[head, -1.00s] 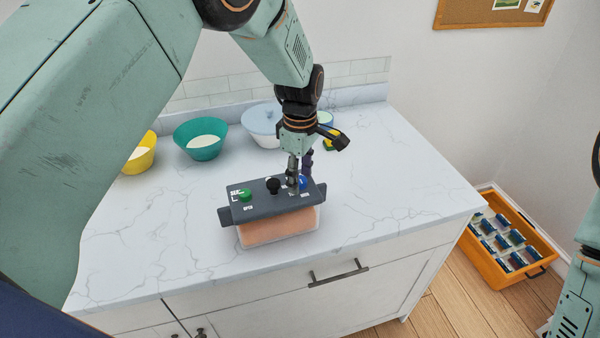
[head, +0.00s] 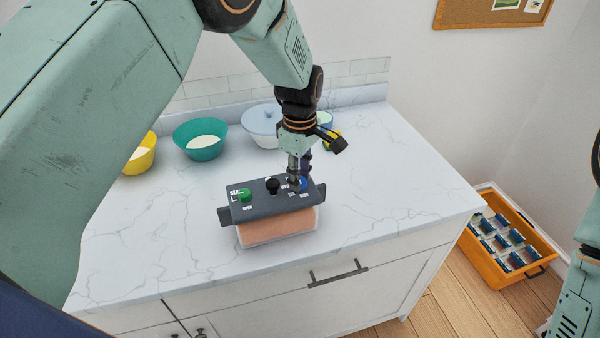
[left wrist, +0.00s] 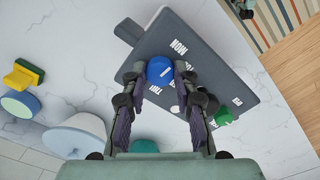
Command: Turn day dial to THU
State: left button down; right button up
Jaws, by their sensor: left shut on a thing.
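The day dial (head: 303,183) is a small blue round knob at the right end of a dark grey panel (head: 262,206). In the left wrist view the dial (left wrist: 160,71) has a short white mark on top, with white labels around it; MON is above right and THU below left. Which label the mark meets is not clear. My left gripper (head: 296,185) points down over the panel, its two fingers shut on the dial from both sides. My right gripper is not in view; only part of that arm shows at the right edge.
The panel also bears a green knob (head: 244,195) and a black knob (head: 273,186). It sits on a clear box on the marble counter (head: 400,190). Bowls stand behind, including a teal one (head: 200,140). An orange crate (head: 500,250) is on the floor at right.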

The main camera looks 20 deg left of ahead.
pick_arm(q)
jog(key=shift+r+m+p, duration=0.1)
jog(key=shift+m+p, duration=0.35)
jog(key=shift+m, duration=0.75)
jog(key=m+p, duration=0.1)
jog(key=m, duration=0.2)
jog(key=shift+m, duration=0.3)
jog(key=m, duration=0.3)
jog(key=shift+m+p, duration=0.3)
jog(key=shift+p, duration=0.05)
jog(key=m, duration=0.3)
jog(key=shift+m, duration=0.4)
jog(key=m, duration=0.3)
jog(key=shift+m+p, duration=0.3)
jog(key=m, duration=0.4)
jog(key=shift+m, duration=0.3)
jog(key=m, duration=0.3)
jog(key=shift+m, duration=2)
